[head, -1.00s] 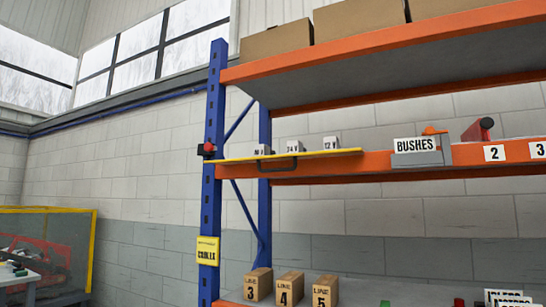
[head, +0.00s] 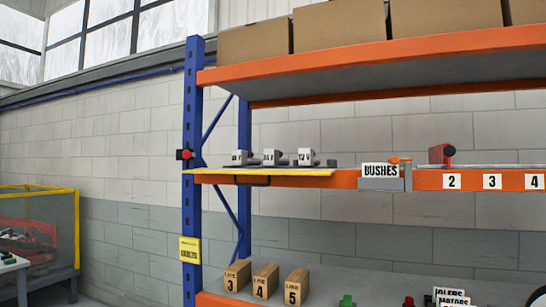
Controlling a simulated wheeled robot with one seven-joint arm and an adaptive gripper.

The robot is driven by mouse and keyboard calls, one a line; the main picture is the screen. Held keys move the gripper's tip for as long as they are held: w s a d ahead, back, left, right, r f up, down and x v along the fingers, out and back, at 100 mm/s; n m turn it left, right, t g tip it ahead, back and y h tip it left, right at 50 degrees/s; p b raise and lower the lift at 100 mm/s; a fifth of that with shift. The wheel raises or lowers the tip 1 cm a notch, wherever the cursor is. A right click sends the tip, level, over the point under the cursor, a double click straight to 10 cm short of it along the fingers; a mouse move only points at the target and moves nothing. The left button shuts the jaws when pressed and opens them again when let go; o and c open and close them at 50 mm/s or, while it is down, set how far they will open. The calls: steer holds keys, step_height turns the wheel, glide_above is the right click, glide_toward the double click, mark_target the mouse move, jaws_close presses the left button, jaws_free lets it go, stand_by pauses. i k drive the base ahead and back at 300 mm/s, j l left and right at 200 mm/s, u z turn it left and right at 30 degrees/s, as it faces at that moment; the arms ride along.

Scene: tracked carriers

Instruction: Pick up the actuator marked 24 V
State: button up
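Three small grey actuators with white label blocks stand in a row on a yellow-edged pull-out tray (head: 310,172) at the left end of the rack's middle shelf. The middle actuator (head: 270,158) has a small label that seems to read 24 V. The right actuator (head: 305,157) seems to read 12 V. The label of the left actuator (head: 240,158) is too small to read surely. All three look upright and apart from each other. My gripper is not in view.
A dark handle (head: 252,181) hangs at the tray's front. A blue upright (head: 192,120) with a red knob (head: 186,154) stands left of it. A BUSHES bin (head: 381,183) stands to the right. Cardboard boxes (head: 340,27) fill the top shelf. Boxes marked 3, 4 and 5 (head: 265,281) stand below.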

mark_target(271, 157)
steer(key=i+j+z, duration=0.15)
steer(key=z, duration=0.3)
steer(key=i+j+z, duration=0.1)
steer(key=j+z, duration=0.4)
steer(key=i+j+z, duration=0.1)
steer(key=j+z, duration=0.2)
steer(key=j, duration=0.85)
steer(key=j+z, duration=0.35)
steer(key=j, duration=0.8)
